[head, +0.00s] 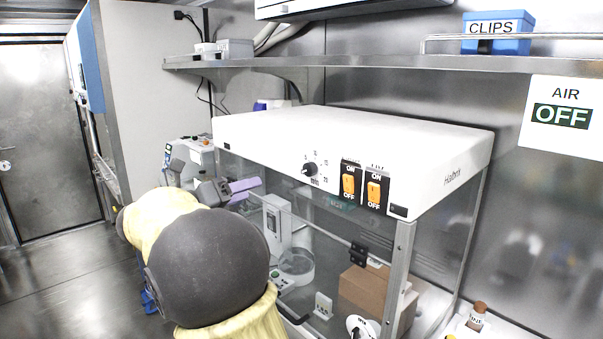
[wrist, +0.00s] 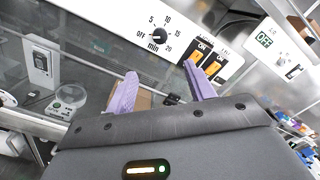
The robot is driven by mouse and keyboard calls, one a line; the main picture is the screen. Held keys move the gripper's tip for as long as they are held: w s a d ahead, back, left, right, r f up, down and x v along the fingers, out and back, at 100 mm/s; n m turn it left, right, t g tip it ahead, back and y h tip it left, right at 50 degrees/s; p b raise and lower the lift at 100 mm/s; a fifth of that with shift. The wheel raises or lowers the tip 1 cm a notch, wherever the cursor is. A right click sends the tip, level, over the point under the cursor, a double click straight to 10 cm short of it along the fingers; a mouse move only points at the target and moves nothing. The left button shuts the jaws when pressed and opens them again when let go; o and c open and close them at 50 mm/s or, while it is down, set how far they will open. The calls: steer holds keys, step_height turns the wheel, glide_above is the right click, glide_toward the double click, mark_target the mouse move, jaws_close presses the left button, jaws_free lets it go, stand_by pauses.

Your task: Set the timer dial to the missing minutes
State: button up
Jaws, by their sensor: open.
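The timer dial (head: 310,169) is a round black knob on the white front panel of the hood (head: 390,140). In the wrist view the dial (wrist: 159,38) has marks OFF, 5, 10, 15 and 20 around it and "min" below. Its pointer seems to face left, towards OFF, but it is small. My gripper (head: 243,189) is left of the dial in the head view. In the wrist view my gripper (wrist: 160,72) shows two purple fingers spread apart with nothing between them, pointing up towards the panel. The dial lies beyond the fingertips, apart from them.
Two orange rocker switches (head: 348,184) (head: 374,191) sit right of the dial. Behind the hood's glass are a white instrument (head: 277,222) and a brown box (head: 364,290). A shelf (head: 390,65) runs above. An AIR OFF sign (head: 563,115) hangs at right.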

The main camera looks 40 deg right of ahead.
mark_target(307, 171)
steer(key=d+p, duration=0.1)
steer(key=d, duration=0.4)
steer(key=w+d+p, duration=0.1)
steer(key=d+p, duration=0.1)
steer(key=d, duration=0.4)
steer(key=d+p, duration=0.1)
steer(key=d, duration=0.5)
steer(key=shift+w, duration=0.15)
steer(key=shift+c, duration=0.2)
steer(key=c, duration=0.9)
